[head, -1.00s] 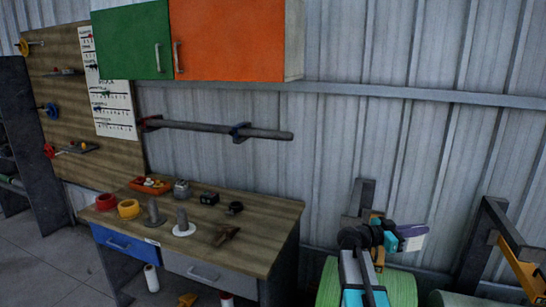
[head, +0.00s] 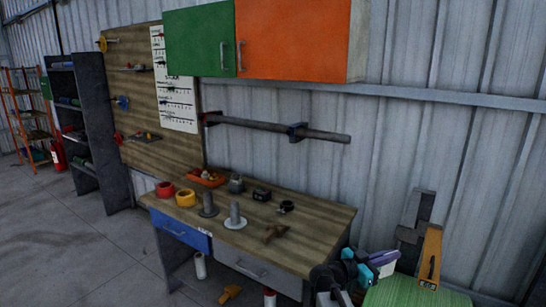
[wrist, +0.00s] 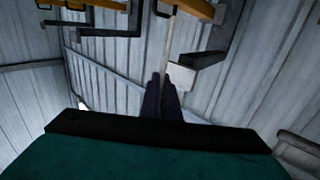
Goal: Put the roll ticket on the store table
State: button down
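My gripper (head: 374,270), dark with teal parts, is at the lower right of the head view. It is shut on a small flat pale and purple piece (head: 384,257), which looks like the roll ticket. In the wrist view the dark fingers (wrist: 161,97) are together, with a pale flat piece (wrist: 181,76) showing beyond their tips. The wooden-topped workbench (head: 318,226) stands to the left of my gripper, which is apart from it. I cannot tell whether this bench is the store table.
The bench holds red and yellow tape rolls (head: 185,198), spindles, an orange tray (head: 206,178) and small tools. A dark shelf (head: 98,130), orange rack (head: 22,110) and extinguisher (head: 57,153) stand left. Floor there is open.

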jog(key=s+a+f+n+t+y, duration=0.1)
jog(key=a+f+n+t, duration=0.1)
jog(key=a, duration=0.8)
jog(key=s+a+f+n+t+y, duration=0.1)
jog(key=a+f+n+t+y, duration=0.1)
jog(key=a, duration=0.8)
jog(key=shift+s+t, duration=0.25)
jog(key=shift+t, duration=0.55)
jog(key=shift+a, duration=0.2)
